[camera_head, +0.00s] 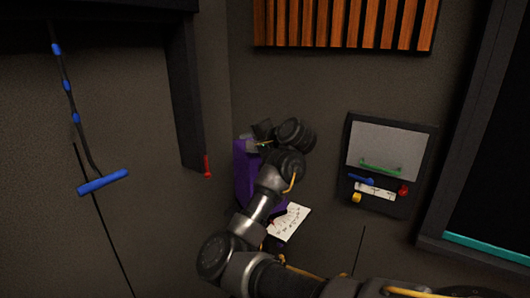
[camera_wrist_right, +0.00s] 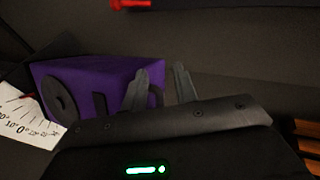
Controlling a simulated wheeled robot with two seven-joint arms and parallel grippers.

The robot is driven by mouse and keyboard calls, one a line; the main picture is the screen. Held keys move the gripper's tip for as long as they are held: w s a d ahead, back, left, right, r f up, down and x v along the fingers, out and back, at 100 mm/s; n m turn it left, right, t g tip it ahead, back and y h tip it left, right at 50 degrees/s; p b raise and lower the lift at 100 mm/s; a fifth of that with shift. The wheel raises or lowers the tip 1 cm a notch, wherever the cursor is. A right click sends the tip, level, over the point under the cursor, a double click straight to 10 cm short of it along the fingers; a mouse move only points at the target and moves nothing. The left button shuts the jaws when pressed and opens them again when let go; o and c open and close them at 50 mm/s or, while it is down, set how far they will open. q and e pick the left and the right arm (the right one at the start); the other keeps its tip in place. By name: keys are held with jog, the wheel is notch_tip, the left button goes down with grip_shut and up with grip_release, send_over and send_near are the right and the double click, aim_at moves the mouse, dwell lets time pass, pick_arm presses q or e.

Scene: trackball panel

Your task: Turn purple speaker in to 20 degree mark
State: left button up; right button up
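The purple speaker (camera_head: 243,160) stands in the corner by the wall, partly hidden behind my right arm. The right wrist view shows the purple speaker (camera_wrist_right: 100,75) with a dark round disc on one face and a dark loop at its edge. A white card with angle marks (camera_head: 292,220) lies beside its base; the card (camera_wrist_right: 22,118) shows marks around 0, 10 and 20, with a small red pointer above it. My right gripper (camera_wrist_right: 161,72) has its fingers apart; one finger overlaps the speaker's edge, and the dark loop shows between them. Contact is unclear. My left gripper is out of view.
A wall panel (camera_head: 427,160) with a green handle and small coloured knobs is at the right. Wooden slats (camera_head: 345,22) hang above. A blue handle on a cord (camera_head: 103,182) hangs left.

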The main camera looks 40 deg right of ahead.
jog(key=s+d+m+t+h, duration=0.2)
jog(key=s+d+m+h, duration=0.25)
jog(key=s, duration=0.35)
jog(key=shift+m, duration=0.35)
jog(key=p+x, duration=0.1)
jog(key=x, duration=0.2)
jog(key=p+x, duration=0.2)
jog(key=x, duration=0.2)
jog(key=d+p+x, duration=0.1)
jog(key=p+x, duration=0.1)
jog(key=x, duration=0.1)
jog(key=shift+w+d+r, duration=0.1)
jog(key=shift+r, duration=0.05)
jog(key=shift+w, duration=0.45)
jog(key=shift+f, duration=0.25)
grip_shut()
